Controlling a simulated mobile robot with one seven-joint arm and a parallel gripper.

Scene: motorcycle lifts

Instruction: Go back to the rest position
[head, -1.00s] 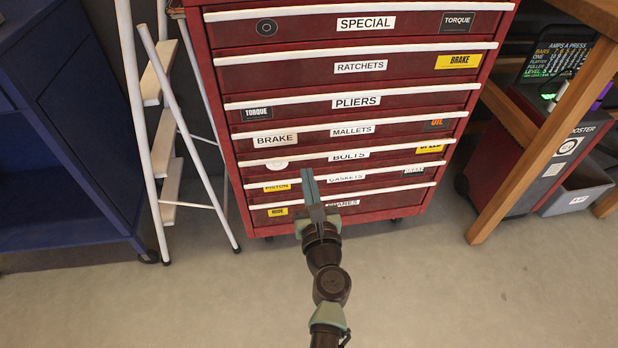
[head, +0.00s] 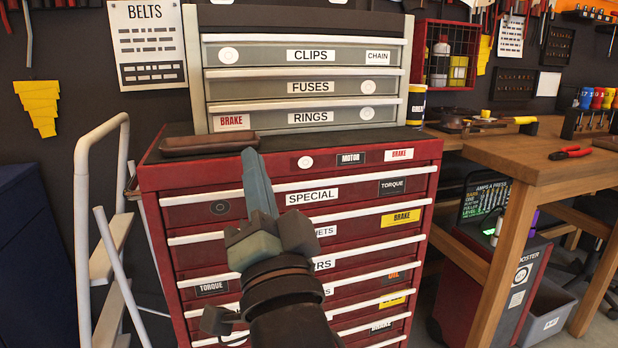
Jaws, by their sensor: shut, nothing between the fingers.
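My gripper (head: 254,165) is shut and empty. It points up and away from me in the middle of the head view, in front of the red tool cabinet (head: 180,215). My gripper and arm hide parts of several drawer fronts. The drawers that show all look closed. I cannot tell how far the fingertips are from the cabinet.
A grey upper chest (head: 250,52) and a brown flat object (head: 210,143) sit on the cabinet. A white stepladder (head: 82,220) stands at left. A wooden workbench (head: 520,165) with red pliers (head: 570,153) is at right, a red bin unit (head: 470,285) beneath it.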

